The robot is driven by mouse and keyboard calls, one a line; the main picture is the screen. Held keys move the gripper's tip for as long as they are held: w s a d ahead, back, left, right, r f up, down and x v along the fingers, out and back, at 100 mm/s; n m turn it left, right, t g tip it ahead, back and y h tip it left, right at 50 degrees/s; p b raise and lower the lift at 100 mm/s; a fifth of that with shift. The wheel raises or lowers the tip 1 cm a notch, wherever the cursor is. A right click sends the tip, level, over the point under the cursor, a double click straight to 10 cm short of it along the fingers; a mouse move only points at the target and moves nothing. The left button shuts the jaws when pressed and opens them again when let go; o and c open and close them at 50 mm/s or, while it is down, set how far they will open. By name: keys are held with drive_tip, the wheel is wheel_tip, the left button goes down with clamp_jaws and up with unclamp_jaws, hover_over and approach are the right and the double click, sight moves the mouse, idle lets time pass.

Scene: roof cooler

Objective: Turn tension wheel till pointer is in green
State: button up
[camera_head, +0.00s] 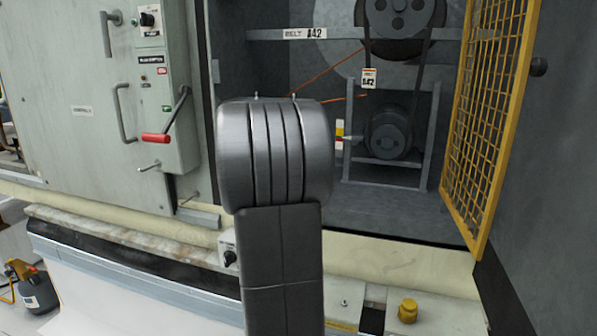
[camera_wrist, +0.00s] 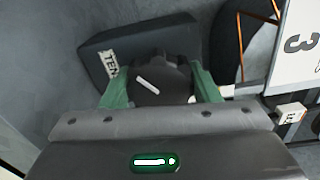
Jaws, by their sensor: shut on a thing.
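In the wrist view, the tension wheel (camera_wrist: 160,78) is a dark, lobed knob with a white mark on its face. It stands by a dark block with a partly hidden label reading "TEN" (camera_wrist: 109,64). The green fingers of my gripper (camera_wrist: 158,86) are on either side of the wheel and shut on it. In the head view, my arm hides the wheel and gripper. A small upright strip with white, yellow and red parts (camera_head: 340,130) shows just right of my arm; I cannot make out a pointer or a green zone on it.
The belt (camera_head: 427,70) and lower pulley (camera_head: 388,140) stand inside the open cabinet. A yellow mesh door (camera_head: 490,120) is open at right. A grey panel (camera_head: 165,90) with a red-handled lever (camera_head: 156,138) is at left. Thin orange cords (camera_wrist: 272,12) run near my gripper.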

drive_tip(key=shift+m+b, duration=0.35)
drive_tip(key=shift+m, duration=0.55)
drive_tip(key=o, duration=1)
drive_tip(key=v, duration=1.4)
drive_tip(key=shift+w+d, duration=0.1)
drive_tip(key=shift+w, duration=0.1)
